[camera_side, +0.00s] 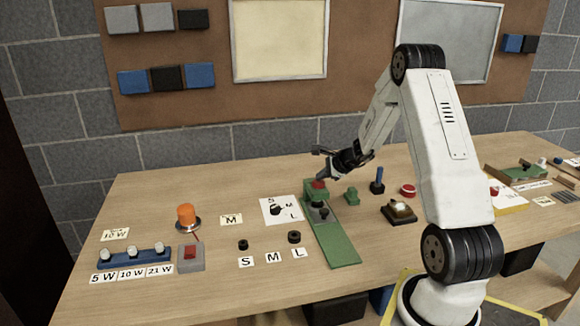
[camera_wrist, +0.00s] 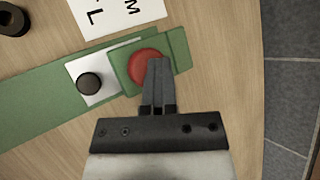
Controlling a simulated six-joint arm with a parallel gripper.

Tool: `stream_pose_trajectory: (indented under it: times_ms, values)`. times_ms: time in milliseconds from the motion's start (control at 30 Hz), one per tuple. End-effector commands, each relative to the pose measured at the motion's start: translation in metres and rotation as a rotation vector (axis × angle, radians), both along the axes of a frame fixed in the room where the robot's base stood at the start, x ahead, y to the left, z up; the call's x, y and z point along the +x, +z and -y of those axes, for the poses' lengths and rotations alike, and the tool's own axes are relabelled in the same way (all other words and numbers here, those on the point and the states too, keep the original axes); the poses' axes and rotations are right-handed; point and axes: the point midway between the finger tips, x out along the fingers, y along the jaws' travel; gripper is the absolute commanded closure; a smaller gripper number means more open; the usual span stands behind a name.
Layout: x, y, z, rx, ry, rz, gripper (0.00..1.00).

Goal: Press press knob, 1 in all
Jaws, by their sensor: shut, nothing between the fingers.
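A round red press knob (camera_wrist: 141,66) sits on a green block at the end of a long green board (camera_wrist: 35,105). It also shows in the side view as a red top (camera_side: 318,185) on the green fixture. My gripper (camera_wrist: 158,62) is shut and empty, with its fingertips over the right part of the knob in the wrist view. In the side view my gripper (camera_side: 324,178) is at or just above the knob. I cannot tell whether the fingertips touch it. A black round knob (camera_wrist: 89,83) on a white plate sits beside the red one on the same board.
A card with S, M and L (camera_side: 287,213) lies left of the board.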

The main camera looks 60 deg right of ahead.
Motion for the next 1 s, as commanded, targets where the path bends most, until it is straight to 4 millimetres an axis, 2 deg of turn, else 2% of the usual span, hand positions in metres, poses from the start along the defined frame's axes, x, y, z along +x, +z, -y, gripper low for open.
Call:
stream_pose_trajectory:
  times_ms: [433,1000]
  values:
    - [-0.001,0.018,0.000,0.000,0.000,-0.001,1.00]
    - [0.000,0.024,0.000,0.000,0.000,0.000,1.00]
